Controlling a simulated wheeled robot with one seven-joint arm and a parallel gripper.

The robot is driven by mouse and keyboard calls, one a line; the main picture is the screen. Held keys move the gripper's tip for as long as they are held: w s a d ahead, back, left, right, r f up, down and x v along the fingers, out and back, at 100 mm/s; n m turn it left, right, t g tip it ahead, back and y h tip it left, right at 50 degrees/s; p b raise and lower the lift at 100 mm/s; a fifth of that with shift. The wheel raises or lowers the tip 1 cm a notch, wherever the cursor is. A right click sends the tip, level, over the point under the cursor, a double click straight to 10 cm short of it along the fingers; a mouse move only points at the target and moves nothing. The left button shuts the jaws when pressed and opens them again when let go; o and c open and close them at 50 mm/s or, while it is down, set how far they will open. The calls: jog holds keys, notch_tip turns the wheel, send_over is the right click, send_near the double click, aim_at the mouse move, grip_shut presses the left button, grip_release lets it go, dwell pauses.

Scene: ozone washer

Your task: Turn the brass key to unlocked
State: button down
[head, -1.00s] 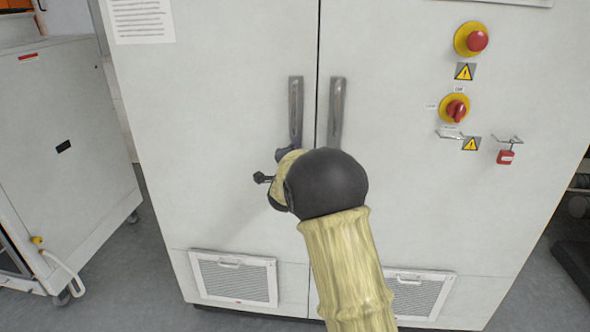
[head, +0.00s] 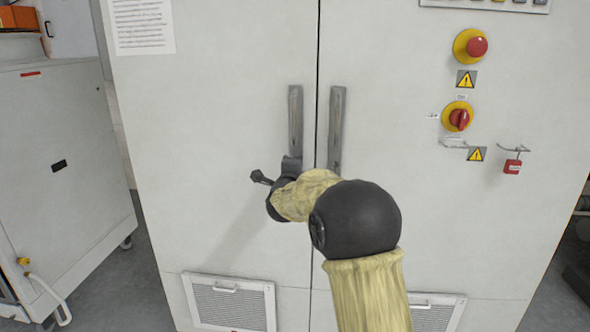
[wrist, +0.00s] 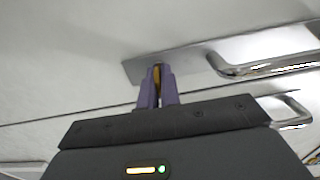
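The brass key (wrist: 157,73) shows as a small yellow-brown sliver between the purple fingertips of my gripper (wrist: 159,80) in the wrist view. The fingers are close together, one on each side of it, and look shut on it; most of the key is hidden. It stands at a metal plate (wrist: 139,70) at the end of a door handle (wrist: 270,65). In the head view my dark gripper is at the lower end of the left handle (head: 296,118), where my wrist hides the key. I cannot tell which way the key is turned.
The right handle (head: 337,125) is just across the door seam. A red emergency button (head: 476,47), a red rotary switch (head: 459,119) and a red padlock (head: 513,167) are on the right door. A grey cabinet (head: 70,180) stands at the left.

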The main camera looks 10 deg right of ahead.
jog(key=c, duration=1.6)
grip_release()
jog(key=v, duration=1.7)
jog(key=shift+s, duration=0.2)
